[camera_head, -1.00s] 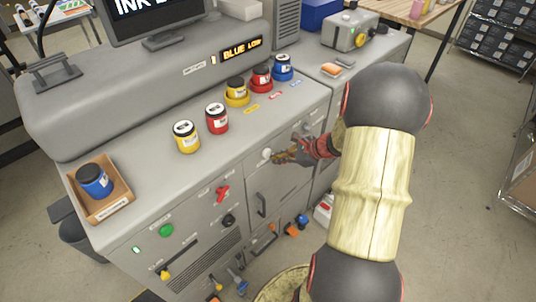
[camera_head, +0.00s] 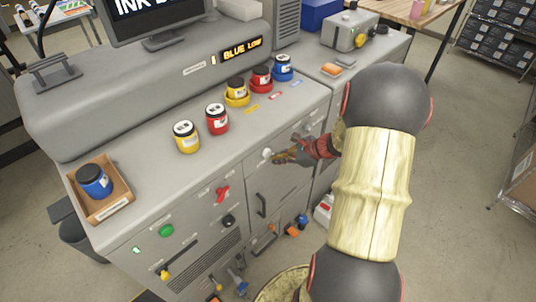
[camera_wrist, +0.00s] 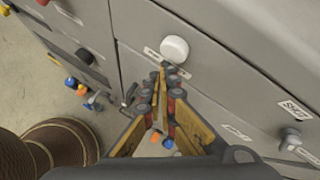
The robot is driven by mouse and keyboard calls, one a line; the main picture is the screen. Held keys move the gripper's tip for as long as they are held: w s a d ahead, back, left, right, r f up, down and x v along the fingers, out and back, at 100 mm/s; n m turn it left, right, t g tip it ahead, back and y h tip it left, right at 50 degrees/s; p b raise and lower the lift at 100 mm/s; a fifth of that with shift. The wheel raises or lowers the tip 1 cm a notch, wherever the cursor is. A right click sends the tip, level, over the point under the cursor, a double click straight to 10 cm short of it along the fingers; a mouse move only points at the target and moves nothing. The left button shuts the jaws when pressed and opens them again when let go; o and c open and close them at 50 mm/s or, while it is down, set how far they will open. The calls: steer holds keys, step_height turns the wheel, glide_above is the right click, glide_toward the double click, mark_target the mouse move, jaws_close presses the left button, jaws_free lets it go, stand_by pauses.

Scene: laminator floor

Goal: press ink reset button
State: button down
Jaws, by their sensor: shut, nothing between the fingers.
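The white round button (camera_wrist: 174,49) sits on the grey machine's front panel, above a small label. It also shows in the head view (camera_head: 267,153), just left of my gripper's tips. My gripper (camera_head: 279,158) is shut and empty at the front panel. In the wrist view the closed fingertips (camera_wrist: 168,68) are just below the button and very near it. I cannot tell whether they touch it. The button's label is partly hidden by the fingers. A lit display (camera_head: 241,48) on the machine reads "BLUE LOW".
A green button (camera_head: 166,230), a red knob (camera_head: 222,193) and a black knob (camera_head: 228,220) are on the panel to the left. Ink jars, including a yellow one (camera_head: 186,137), stand on the top. A blue jar (camera_head: 94,181) sits in a cardboard tray (camera_head: 120,188).

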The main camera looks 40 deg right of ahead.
steer(key=shift+w, duration=0.15)
steer(key=shift+w, duration=0.3)
steer(key=shift+w+a, duration=0.1)
steer(key=shift+w, duration=0.45)
stand_by(1.1)
steer(key=shift+s, duration=1)
steer(key=s, duration=0.5)
steer(key=shift+d, duration=0.3)
stand_by(0.8)
